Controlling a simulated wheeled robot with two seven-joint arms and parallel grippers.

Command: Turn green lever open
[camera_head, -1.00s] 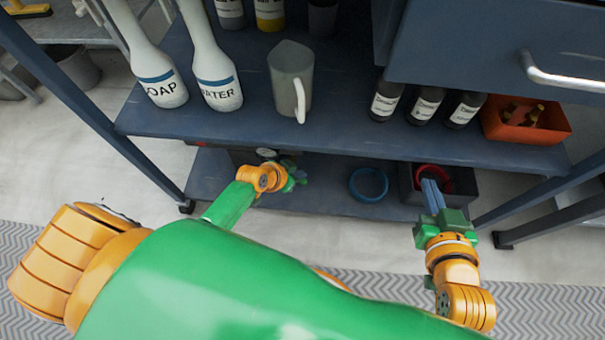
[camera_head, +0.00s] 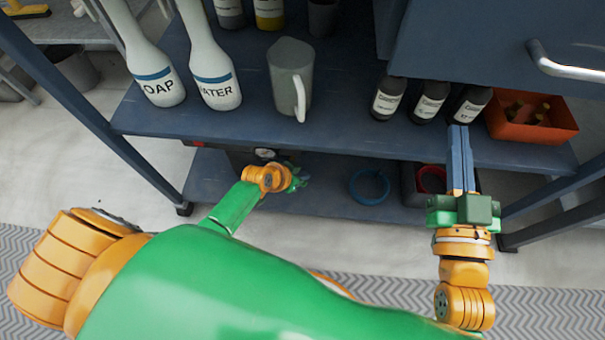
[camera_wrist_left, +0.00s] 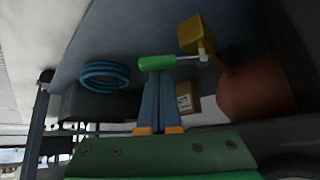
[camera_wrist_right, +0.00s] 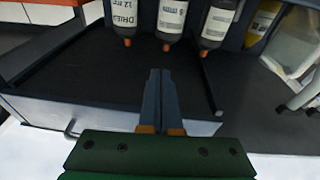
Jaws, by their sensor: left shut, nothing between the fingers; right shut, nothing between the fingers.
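The green lever (camera_wrist_left: 156,62) shows in the left wrist view as a green grip on a thin metal rod. The rod runs to a brass-yellow valve body (camera_wrist_left: 196,36). My left gripper (camera_wrist_left: 160,76) is shut and empty, its fingertips right at the green grip; whether they touch it I cannot tell. In the head view my left gripper (camera_head: 299,181) is low under the shelf, partly hidden by my arm, and the lever cannot be made out. My right gripper (camera_head: 459,130) is shut and empty, pointing up in front of the shelf edge; it also shows in the right wrist view (camera_wrist_right: 161,72).
Dark labelled bottles (camera_head: 428,101) and an orange bin (camera_head: 522,117) stand on the shelf (camera_head: 340,135) close to my right fingertips. A jug (camera_head: 290,78) and white bottles (camera_head: 213,62) stand further left. Below are a blue coil (camera_head: 369,186) and a dark box holding a red ring.

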